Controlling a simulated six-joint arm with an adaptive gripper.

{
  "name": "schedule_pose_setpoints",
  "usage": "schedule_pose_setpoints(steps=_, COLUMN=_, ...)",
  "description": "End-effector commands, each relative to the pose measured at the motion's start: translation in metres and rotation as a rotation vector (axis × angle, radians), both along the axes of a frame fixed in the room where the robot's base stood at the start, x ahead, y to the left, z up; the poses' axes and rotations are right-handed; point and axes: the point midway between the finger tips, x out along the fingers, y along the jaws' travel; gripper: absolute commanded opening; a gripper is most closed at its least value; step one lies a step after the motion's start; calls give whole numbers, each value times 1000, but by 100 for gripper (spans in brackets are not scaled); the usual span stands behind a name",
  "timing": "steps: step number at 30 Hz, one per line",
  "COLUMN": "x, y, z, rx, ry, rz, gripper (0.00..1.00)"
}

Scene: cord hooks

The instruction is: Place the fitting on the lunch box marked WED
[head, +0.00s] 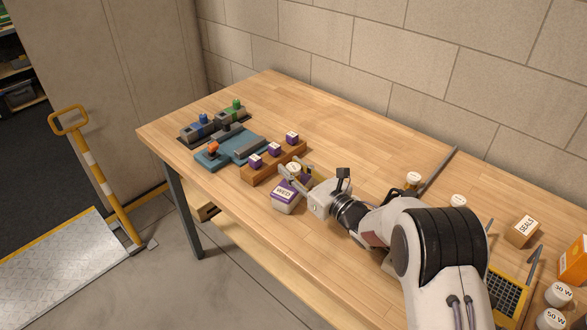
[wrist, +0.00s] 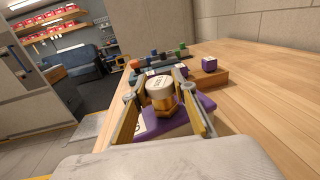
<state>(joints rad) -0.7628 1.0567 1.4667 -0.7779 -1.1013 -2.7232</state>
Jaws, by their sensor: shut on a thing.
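The lunch box marked WED (head: 282,201) is white with a purple lid and stands near the table's front edge. Its purple lid also shows in the wrist view (wrist: 203,101). My gripper (head: 292,174) is shut on the fitting (head: 293,167), a brass piece with a white round top. In the wrist view the fitting (wrist: 160,90) is upright between both fingers, with the purple lid below and behind it.
A wooden block (head: 262,172) with purple-and-white cubes stands just behind the box. A blue tray (head: 213,162) and dark units with blue and green knobs are farther left. White-topped pieces (head: 413,179), a SEALS box (head: 523,231) and a yellow crate (head: 507,296) are at right. The table's back middle is clear.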

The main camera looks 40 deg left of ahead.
Motion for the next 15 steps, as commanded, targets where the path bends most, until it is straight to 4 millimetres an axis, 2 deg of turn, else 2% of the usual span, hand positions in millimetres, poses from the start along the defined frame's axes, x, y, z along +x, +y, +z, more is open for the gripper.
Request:
schedule_pose_setpoints(steps=2, x=0, y=0, z=-2, rx=0, ry=0, rz=0, gripper=0)
schedule_pose_setpoints(steps=3, x=0, y=0, z=-2, rx=0, ry=0, rz=0, gripper=32)
schedule_pose_setpoints(steps=5, x=0, y=0, z=-2, rx=0, ry=0, rz=0, gripper=43)
schedule_pose_setpoints(steps=15, x=0, y=0, z=-2, rx=0, ry=0, rz=0, gripper=43)
